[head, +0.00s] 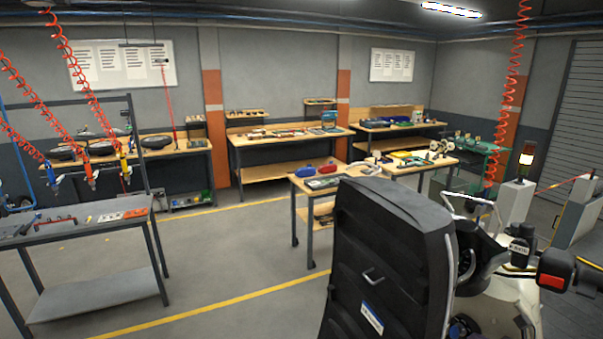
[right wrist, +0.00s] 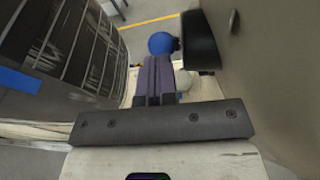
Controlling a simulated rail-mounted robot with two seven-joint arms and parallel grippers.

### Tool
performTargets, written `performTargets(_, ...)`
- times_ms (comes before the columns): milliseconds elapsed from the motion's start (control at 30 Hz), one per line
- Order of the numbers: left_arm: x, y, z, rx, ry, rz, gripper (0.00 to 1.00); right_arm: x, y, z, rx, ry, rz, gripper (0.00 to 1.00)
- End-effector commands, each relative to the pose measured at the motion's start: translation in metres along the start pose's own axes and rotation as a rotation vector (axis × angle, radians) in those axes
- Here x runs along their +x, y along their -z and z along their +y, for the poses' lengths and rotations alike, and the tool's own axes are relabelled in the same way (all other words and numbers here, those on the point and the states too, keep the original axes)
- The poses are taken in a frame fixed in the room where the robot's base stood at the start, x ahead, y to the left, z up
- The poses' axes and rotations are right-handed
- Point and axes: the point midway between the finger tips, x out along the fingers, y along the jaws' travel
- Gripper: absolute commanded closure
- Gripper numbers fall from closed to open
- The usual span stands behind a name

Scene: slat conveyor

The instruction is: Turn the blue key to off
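In the right wrist view, a round blue piece (right wrist: 162,43), which looks like the head of the blue key, shows just beyond my fingertips. A black part beside it covers its right edge. My right gripper (right wrist: 158,60) has its two dark fingers together, pointing at the blue piece. I see no gap between them and cannot tell whether they touch it. No off marking is readable. In the head view, a white vehicle (head: 510,293) with black handlebar parts stands at the lower right. The key cannot be made out there. Neither gripper shows in the head view.
A large black panel (head: 388,265) stands in front of the vehicle. A beige surface (right wrist: 265,70) closes in on the right of my wrist, and a dark ribbed part (right wrist: 70,50) on the left.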

Motion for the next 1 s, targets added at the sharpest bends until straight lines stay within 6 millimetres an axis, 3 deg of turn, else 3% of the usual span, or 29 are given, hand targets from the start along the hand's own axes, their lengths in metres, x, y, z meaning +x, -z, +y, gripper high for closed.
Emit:
performTargets(600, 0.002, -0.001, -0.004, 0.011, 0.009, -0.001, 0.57, -0.036, -0.005, -0.001, -0.001, 0.001, -0.002, 1.0)
performTargets(1000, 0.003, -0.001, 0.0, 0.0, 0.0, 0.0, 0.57, -0.047, -0.007, 0.0, -0.001, -0.001, -0.002, 1.0)
